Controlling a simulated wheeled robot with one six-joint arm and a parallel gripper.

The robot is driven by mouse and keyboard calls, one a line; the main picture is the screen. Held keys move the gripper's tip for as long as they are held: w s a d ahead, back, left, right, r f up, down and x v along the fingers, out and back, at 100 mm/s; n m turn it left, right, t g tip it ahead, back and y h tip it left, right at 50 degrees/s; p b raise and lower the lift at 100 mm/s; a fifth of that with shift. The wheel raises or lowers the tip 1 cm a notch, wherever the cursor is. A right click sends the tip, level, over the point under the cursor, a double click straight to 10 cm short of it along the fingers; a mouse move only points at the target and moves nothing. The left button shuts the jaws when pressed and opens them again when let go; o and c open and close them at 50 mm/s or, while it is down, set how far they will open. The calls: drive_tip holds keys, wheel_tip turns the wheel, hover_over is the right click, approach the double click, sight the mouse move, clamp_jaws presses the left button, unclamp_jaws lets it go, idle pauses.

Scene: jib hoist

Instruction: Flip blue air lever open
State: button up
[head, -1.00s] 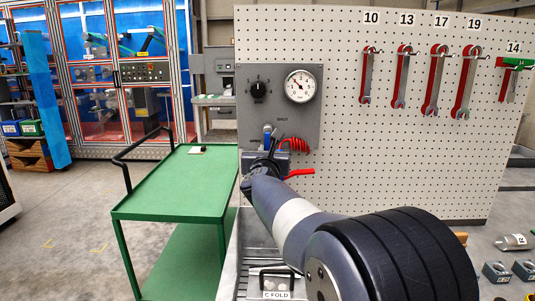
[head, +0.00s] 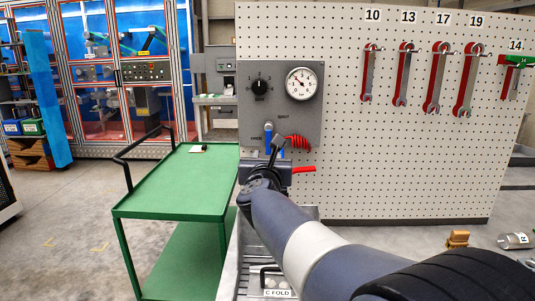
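The blue air lever (head: 267,138) is on the lower part of the grey panel (head: 252,105), below the dial gauge. It looks roughly upright, and its lower part is partly hidden by my gripper. My gripper (head: 277,145) is dark and points up towards the panel, just right of the lever in the picture. I cannot tell whether it touches the lever. Its fingers are small and overlap the panel, so their opening does not show clearly. I see nothing held in it.
A red coiled hose (head: 298,142) hangs close on the right, with a red handle (head: 303,169) below. A black knob (head: 259,86) and gauge (head: 301,84) are above. A green cart (head: 180,180) stands left. Wrenches (head: 437,78) hang on the pegboard (head: 400,150).

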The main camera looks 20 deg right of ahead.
sight(268, 149)
drive_tip(key=v, duration=0.4)
drive_tip(key=shift+s, duration=0.2)
drive_tip(key=p+x, duration=0.1)
drive_tip(key=x, duration=1)
drive_tip(key=shift+s+r, duration=0.1)
drive_tip(key=shift+n, duration=0.3)
